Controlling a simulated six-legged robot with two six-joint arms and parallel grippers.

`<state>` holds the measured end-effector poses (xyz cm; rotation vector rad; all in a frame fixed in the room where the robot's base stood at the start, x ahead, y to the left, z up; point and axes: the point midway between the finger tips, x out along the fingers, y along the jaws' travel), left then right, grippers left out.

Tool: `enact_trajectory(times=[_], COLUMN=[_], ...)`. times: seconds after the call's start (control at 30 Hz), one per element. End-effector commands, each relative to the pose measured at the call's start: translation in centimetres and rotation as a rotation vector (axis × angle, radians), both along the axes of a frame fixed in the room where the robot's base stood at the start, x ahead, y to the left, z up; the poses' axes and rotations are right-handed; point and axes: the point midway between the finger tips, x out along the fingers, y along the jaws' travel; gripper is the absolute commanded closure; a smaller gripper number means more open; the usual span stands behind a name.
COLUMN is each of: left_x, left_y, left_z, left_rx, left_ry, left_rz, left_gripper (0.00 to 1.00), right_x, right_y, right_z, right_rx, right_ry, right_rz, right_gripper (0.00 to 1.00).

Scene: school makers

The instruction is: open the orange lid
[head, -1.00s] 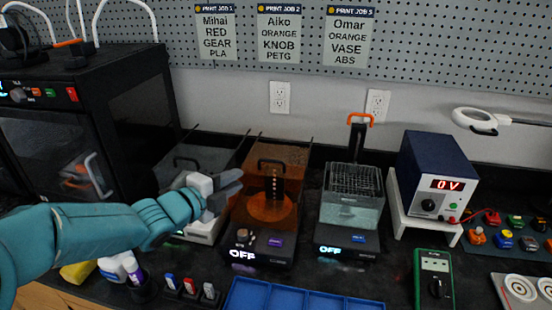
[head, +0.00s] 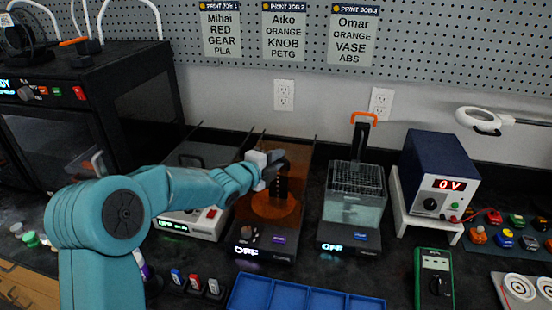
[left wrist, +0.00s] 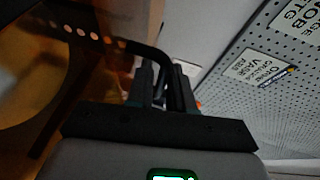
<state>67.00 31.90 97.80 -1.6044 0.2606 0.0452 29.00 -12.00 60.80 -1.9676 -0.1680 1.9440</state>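The orange see-through lid (head: 294,160) lies over the middle machine on the bench and looks closed. It also fills the upper left of the left wrist view (left wrist: 105,22). Its black handle (left wrist: 143,47) curves down to the fingers there. My left gripper (head: 273,170) is at the handle and hides much of it in the head view. In the left wrist view my left fingers (left wrist: 165,85) stand close together around the end of the handle bar. I cannot tell whether they press on it. My right gripper is in neither view.
A grey-lidded machine (head: 195,218) stands left of the orange one, and a clear-tank machine with an orange-topped post (head: 352,205) stands right. A blue tray (head: 263,292) lies in front. A large black cabinet (head: 135,115) stands left, and a pegboard wall rises behind.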

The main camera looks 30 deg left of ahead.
Motion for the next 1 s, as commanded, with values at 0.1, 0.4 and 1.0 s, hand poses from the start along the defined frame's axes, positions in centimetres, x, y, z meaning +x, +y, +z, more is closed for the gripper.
enact_trajectory(times=[0.1, 0.4, 1.0], left_x=[0.0, 0.0, 8.2], left_y=[0.0, 0.0, 2.2], left_z=[0.0, 0.0, 0.3], left_rx=[0.0, 0.0, 0.0], left_ry=[0.0, -0.001, 0.0], left_rz=[0.0, 0.0, 0.0], left_gripper=[0.79, 1.0, 1.0], right_x=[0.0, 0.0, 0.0], right_y=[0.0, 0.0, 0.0], right_z=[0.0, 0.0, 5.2], right_rx=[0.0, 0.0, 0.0], right_ry=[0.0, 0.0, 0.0], right_rz=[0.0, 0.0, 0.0], right_gripper=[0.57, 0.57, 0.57])
